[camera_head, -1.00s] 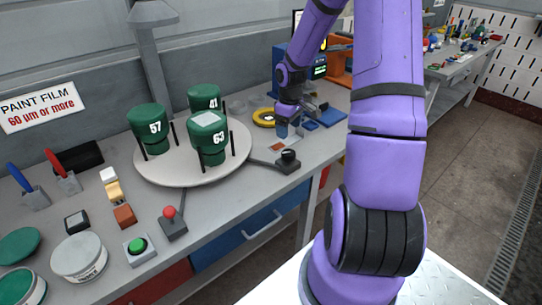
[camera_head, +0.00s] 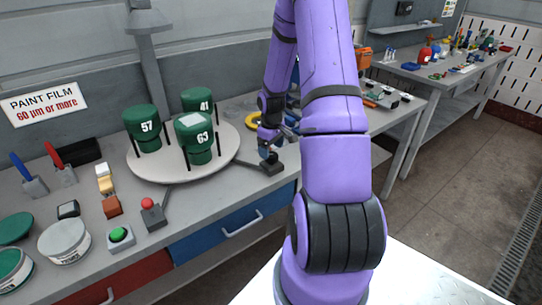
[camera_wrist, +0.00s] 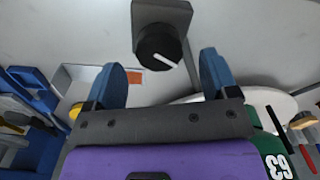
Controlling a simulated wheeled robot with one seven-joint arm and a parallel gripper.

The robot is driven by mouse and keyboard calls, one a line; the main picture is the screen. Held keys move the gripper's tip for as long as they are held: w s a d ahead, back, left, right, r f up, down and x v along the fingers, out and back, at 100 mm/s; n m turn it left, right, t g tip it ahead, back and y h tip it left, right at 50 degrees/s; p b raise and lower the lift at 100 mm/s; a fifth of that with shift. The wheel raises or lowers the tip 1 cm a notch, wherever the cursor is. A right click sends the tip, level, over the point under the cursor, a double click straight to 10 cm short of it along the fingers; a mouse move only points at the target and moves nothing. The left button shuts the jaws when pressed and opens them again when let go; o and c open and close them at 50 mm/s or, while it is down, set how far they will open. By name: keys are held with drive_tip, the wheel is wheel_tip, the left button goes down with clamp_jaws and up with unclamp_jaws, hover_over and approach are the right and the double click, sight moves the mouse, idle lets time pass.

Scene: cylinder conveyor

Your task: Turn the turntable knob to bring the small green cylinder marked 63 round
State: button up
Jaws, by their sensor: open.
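The green cylinder marked 63 (camera_head: 197,140) stands on the front right of the white round turntable (camera_head: 150,175), with green cylinders marked 57 (camera_head: 145,130) and 41 (camera_head: 198,99) beside and behind it. The black turntable knob (camera_wrist: 160,44) with a white pointer line sits on a dark grey base (camera_wrist: 163,13), which also shows in the head view (camera_head: 270,168). My gripper (camera_wrist: 161,72) is open, its blue fingers spread to either side and just short of the knob. In the head view my gripper (camera_head: 268,151) is right above the knob and partly hides it. Part of the 63 cylinder shows in the wrist view (camera_wrist: 268,150).
A red-topped lever (camera_head: 147,204) and a green button (camera_head: 119,235) stand at the bench front. Paint tins (camera_head: 64,240) and scrapers (camera_head: 34,187) are at left. A yellow ring (camera_head: 253,120) lies behind my gripper.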

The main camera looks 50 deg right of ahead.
sight(272, 154)
drive_tip(key=shift+f, duration=1.75)
drive_tip(key=c, duration=0.9)
drive_tip(key=shift+m, duration=0.3)
drive_tip(key=o, duration=0.9)
wheel_tip(272, 154, up, 11)
drive_tip(key=shift+f, duration=0.1)
